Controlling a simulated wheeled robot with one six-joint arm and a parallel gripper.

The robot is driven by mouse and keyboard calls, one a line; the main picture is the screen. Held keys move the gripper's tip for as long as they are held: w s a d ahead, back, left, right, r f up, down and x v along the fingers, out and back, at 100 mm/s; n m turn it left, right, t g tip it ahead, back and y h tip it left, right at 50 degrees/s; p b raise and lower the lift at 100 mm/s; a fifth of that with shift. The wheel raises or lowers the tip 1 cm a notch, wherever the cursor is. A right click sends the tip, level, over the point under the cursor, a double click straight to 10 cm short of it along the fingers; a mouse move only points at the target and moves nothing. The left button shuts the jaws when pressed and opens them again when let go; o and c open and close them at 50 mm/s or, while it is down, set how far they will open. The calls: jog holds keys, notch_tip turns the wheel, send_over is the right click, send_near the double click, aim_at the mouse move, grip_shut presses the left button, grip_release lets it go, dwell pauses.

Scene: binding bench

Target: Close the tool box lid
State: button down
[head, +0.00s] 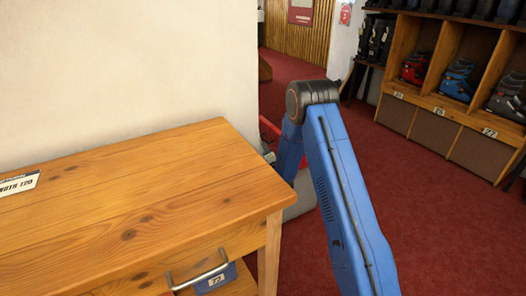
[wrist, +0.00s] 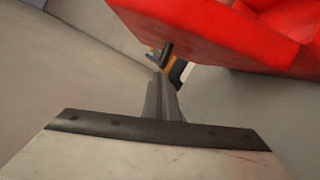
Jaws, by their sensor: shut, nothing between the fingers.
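In the head view, a narrow strip of red (head: 268,130), which looks like part of the tool box lid, shows past the far corner of the wooden bench. A grey surface (head: 301,196), perhaps the box body, shows below it; my blue arm hides most of both. In the wrist view, the red part (wrist: 235,38) fills the upper right, with grey surfaces (wrist: 60,75) around it. My gripper (wrist: 164,82) is shut and empty, pointing toward the red part's lower edge. Whether it touches is unclear. Small dark, orange and white items show beyond the fingertips.
The wooden bench (head: 130,200) fills the lower left, with a metal drawer handle (head: 198,277) on its front. A cream wall (head: 120,70) stands behind it. A wooden rack of boots (head: 465,75) stands at the right. Red carpet (head: 440,215) lies open between rack and arm.

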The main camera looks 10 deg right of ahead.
aim_at(280, 134)
jog(key=shift+d+r, duration=0.1)
jog(key=shift+d, duration=0.05)
jog(key=w+d+r+m, duration=0.1)
jog(key=d+m, duration=0.1)
jog(key=d+r+m+g, duration=0.1)
jog(key=d+r+m, duration=0.1)
jog(key=d+m, duration=0.1)
jog(key=w+d+r+m+g, duration=0.1)
jog(key=d+r+m, duration=0.1)
jog(key=d+m, duration=0.1)
jog(key=shift+w+d, duration=0.1)
jog(key=shift+w, duration=0.2)
jog(key=w+d+f+m+g, duration=0.1)
jog(key=w+d+f+m, duration=0.1)
jog(key=d, duration=0.4)
jog(key=w+d+f+m+g+y, duration=0.1)
jog(key=w+d+f+m, duration=0.1)
jog(key=d+m, duration=0.3)
jog(key=shift+d+f+m+y, duration=0.3)
jog(key=shift+d+f, duration=0.1)
jog(key=shift+d, duration=0.2)
dwell(0.4)
